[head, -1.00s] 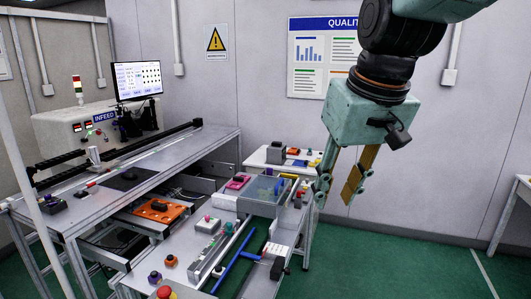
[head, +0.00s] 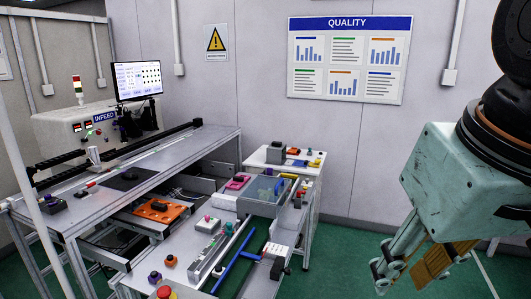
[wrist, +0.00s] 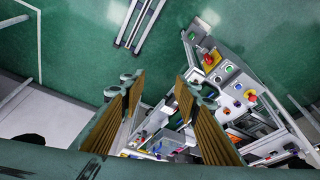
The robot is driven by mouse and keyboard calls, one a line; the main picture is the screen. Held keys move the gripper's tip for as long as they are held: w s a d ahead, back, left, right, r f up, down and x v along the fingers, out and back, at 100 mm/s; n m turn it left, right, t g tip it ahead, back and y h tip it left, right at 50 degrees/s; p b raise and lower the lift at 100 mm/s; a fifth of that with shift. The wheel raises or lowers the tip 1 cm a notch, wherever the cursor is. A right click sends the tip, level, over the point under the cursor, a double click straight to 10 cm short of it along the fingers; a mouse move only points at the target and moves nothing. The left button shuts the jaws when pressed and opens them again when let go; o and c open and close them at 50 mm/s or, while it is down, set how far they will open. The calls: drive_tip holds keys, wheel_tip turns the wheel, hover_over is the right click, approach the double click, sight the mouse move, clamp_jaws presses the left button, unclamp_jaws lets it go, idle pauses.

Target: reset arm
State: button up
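My gripper (head: 408,275) hangs at the lower right of the head view, well to the right of the workbenches and above the green floor. In the wrist view, its two fingers (wrist: 155,98) with tan ribbed pads stand well apart. Nothing is between the pads; the floor and the bench show through the gap. The gripper holds nothing.
A workbench (head: 150,170) with a rail and a monitor (head: 137,81) stands at the left. A lower bench with a grey bin (head: 265,195), a blue T-shaped part (head: 236,258) and several small parts is at centre. A quality board (head: 349,58) hangs behind. Green floor (head: 345,265) is clear between bench and gripper.

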drive_tip(key=s+d+f, duration=0.1)
drive_tip(key=s+f, duration=0.1)
drive_tip(key=s, duration=0.4)
drive_tip(key=shift+m, duration=0.3)
